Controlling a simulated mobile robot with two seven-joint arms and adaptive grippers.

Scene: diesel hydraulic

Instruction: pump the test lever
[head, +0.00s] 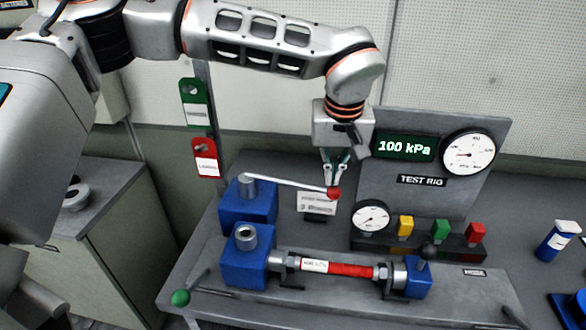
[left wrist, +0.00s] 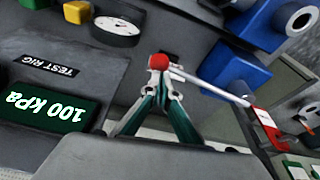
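The test lever (head: 290,183) is a thin white rod with a red ball knob (head: 333,193). It runs nearly level from a blue pump block (head: 247,207) to the right. My left gripper (head: 334,184) comes down from above, its green-edged fingers converging on the red knob. In the left wrist view the fingertips (left wrist: 160,76) meet at the red knob (left wrist: 158,62), closed about it, and the rod (left wrist: 208,86) leads off to the right. A green display (head: 404,146) on the test rig panel (head: 436,190) reads 100 kPa. My right gripper is not in view.
A second blue block (head: 244,262) and a red-banded hose (head: 350,269) lie in front on the bench. A small gauge (head: 370,218) and coloured switches (head: 440,229) stand right of the knob. A large gauge (head: 468,153) is on the panel. Green (head: 195,103) and red (head: 206,158) tags hang behind.

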